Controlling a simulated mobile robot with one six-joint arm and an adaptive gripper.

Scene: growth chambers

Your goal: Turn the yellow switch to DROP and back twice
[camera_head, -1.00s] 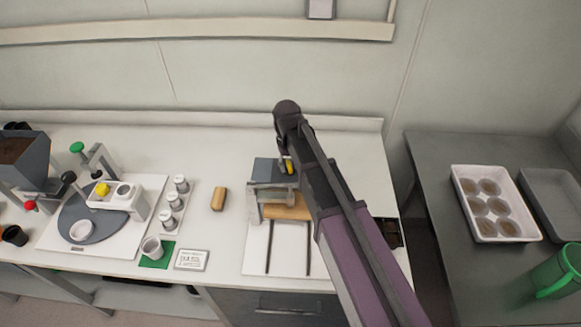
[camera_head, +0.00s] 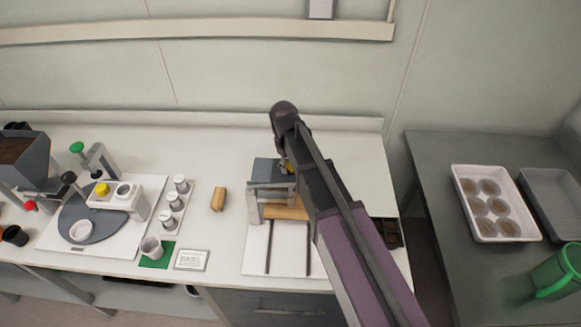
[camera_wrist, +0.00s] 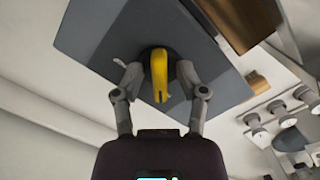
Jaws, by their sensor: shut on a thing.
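The yellow switch (camera_wrist: 159,72) is a small lever on a dark round base on a grey panel (camera_wrist: 95,30). In the head view the switch (camera_head: 288,168) shows as a small yellow spot beside my arm, on the grey box (camera_head: 266,171) at the bench's right part. My gripper (camera_wrist: 160,82) has one finger on each side of the lever and is shut on it. A small white mark (camera_wrist: 119,62) lies on the panel left of the switch. I cannot read any DROP label. My arm hides part of the box in the head view.
A wooden block (camera_head: 218,198) lies left of the box. A white plate with two dark rails (camera_head: 257,262) is in front. Further left are white-lidded jars (camera_head: 181,184) and a yellow knob (camera_head: 102,189). A side table (camera_head: 430,190) holds trays and a green jug (camera_head: 556,272).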

